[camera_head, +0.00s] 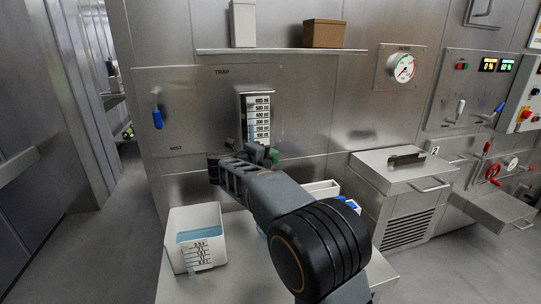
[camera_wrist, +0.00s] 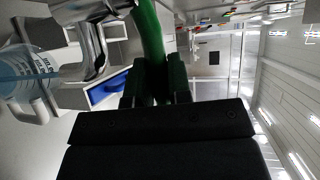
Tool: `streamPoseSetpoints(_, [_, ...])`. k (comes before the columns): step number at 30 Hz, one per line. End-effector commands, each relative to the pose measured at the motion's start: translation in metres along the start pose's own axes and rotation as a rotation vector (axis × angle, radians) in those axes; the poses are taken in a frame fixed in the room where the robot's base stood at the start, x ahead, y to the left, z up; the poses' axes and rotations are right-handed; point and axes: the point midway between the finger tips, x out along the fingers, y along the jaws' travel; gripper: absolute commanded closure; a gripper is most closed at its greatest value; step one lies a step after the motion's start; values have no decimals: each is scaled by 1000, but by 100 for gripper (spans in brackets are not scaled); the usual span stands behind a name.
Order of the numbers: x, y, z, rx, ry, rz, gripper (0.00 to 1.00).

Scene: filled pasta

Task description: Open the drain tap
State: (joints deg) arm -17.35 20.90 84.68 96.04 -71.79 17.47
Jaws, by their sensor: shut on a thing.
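The drain tap shows in the wrist view as a chrome body and spout (camera_wrist: 92,45) with a curved green handle (camera_wrist: 150,35). My gripper (camera_wrist: 156,85) is shut on the green handle, whose lower end lies between the fingers. In the head view a bit of green (camera_head: 274,155) shows beside my arm, below the sight gauge (camera_head: 258,120) marked TRAP. The gauge has a scale and blue liquid low in it. My arm hides most of the tap in the head view.
A white graduated container (camera_head: 196,222) with blue liquid stands on the bench (camera_head: 222,278), left of my arm. A white tray (camera_head: 322,187) with blue items sits behind my arm. A blue-handled lever (camera_head: 157,118) is on the left wall panel. A steel cabinet (camera_head: 385,185) stands right.

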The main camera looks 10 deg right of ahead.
Motion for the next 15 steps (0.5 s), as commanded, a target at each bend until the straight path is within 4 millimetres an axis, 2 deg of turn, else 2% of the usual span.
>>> streamPoseSetpoints(8, [0,2,-1,-2,4,3,100])
streamPoseSetpoints(9, [0,2,-1,-2,4,3,78])
streamPoseSetpoints(15, [0,1,0,-1,2,2,59])
